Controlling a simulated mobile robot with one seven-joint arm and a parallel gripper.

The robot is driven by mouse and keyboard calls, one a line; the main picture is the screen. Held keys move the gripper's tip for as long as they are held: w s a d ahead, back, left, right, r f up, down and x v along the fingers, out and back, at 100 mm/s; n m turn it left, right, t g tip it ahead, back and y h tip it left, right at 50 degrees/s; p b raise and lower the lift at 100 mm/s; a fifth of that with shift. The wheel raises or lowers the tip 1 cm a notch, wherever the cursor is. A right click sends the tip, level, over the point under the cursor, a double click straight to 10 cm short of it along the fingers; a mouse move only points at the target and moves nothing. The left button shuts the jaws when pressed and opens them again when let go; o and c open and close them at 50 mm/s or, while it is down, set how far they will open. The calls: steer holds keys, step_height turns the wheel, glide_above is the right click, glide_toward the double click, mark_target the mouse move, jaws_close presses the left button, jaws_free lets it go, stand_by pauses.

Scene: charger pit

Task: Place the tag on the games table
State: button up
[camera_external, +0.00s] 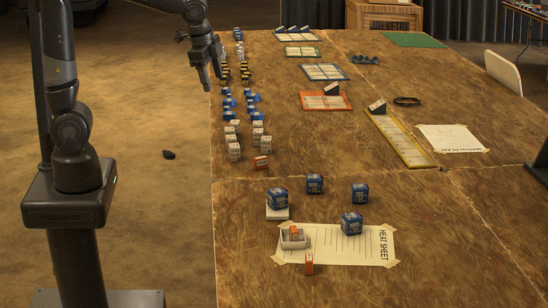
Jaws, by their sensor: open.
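A large brown wooden table (300,160) fills the middle and right. My gripper (213,84) hangs fingers down by the table's far left edge. It is open, with nothing visible between its fingers. I cannot tell from this view whether it is over the table or the floor. A small dark object (168,154) lies on the floor left of the table; it is too small to tell whether it is the tag. I see nothing else that is clearly a tag.
Several small boxes (235,150) line the table's left edge. Blue cubes (352,222), small orange boxes and a heat sheet (345,243) are at the front. Coloured trays (325,101) and a yellow-framed board (400,140) lie farther back. The middle is mostly clear.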

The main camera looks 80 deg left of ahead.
steer(key=s+d+r+n+t+h, duration=0.1)
steer(key=s+d+n, duration=0.1)
steer(key=s, duration=0.6)
steer(key=s+d+r+n+t+h, duration=0.1)
steer(key=s+d+n+t, duration=0.1)
steer(key=s+d, duration=0.3)
steer(key=s+n, duration=0.1)
steer(key=s, duration=0.2)
steer(key=shift+n, duration=0.3)
steer(key=shift+s+d, duration=0.1)
